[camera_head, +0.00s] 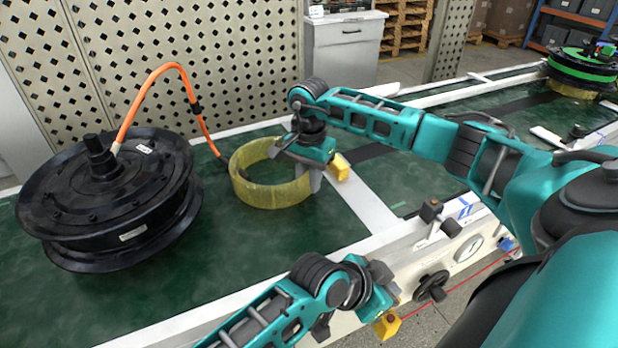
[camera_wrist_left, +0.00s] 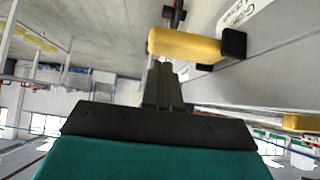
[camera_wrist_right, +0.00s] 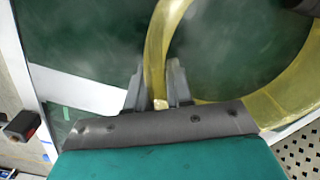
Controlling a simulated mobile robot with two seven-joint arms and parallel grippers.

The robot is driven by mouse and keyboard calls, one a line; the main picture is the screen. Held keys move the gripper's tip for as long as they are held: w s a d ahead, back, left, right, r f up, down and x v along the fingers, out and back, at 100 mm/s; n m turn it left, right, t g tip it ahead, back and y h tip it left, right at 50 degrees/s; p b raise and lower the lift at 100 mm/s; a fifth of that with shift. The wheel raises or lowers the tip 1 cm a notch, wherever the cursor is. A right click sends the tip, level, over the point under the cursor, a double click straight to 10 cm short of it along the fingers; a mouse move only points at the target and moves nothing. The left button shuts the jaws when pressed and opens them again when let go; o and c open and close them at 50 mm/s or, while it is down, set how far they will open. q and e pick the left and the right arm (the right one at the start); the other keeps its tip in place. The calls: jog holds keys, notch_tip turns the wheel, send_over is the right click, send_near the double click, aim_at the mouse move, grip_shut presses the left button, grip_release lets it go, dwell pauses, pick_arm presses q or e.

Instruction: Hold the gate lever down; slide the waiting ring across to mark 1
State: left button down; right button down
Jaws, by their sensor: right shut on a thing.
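The waiting ring (camera_head: 262,196) is translucent yellow and sits flat on the dark green belt, left of a white cross strip. My right gripper (camera_head: 314,178) is shut on the ring's near-right wall; the right wrist view shows the ring wall (camera_wrist_right: 155,55) between its fingers (camera_wrist_right: 158,95). My left gripper (camera_head: 384,274) is low in front of the bench's front rail. In the left wrist view its fingers (camera_wrist_left: 162,80) look together, with tips close to a yellow cylindrical handle (camera_wrist_left: 185,45), apparently the gate lever; contact is unclear. I cannot make out mark 1.
A large black hub motor (camera_head: 110,195) with an orange cable (camera_head: 150,80) stands left of the ring. The white strip (camera_head: 365,195) crosses the belt to its right. Black knobs and a gauge (camera_head: 468,248) sit on the front rail.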

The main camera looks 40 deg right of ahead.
pick_arm(q)
notch_tip(320, 180, up, 9)
pick_arm(e)
jog(key=shift+r, duration=0.1)
dwell(0.6)
jog(key=c, duration=0.9)
grip_release()
pick_arm(q)
jog(key=shift+r, duration=0.1)
pick_arm(e)
jog(key=shift+r, duration=0.1)
pick_arm(q)
notch_tip(320, 180, up, 6)
jog(key=p, duration=0.6)
pick_arm(e)
jog(key=shift+r, duration=4.35)
pick_arm(q)
jog(key=shift+r, duration=0.15)
pick_arm(e)
jog(key=shift+r, duration=0.1)
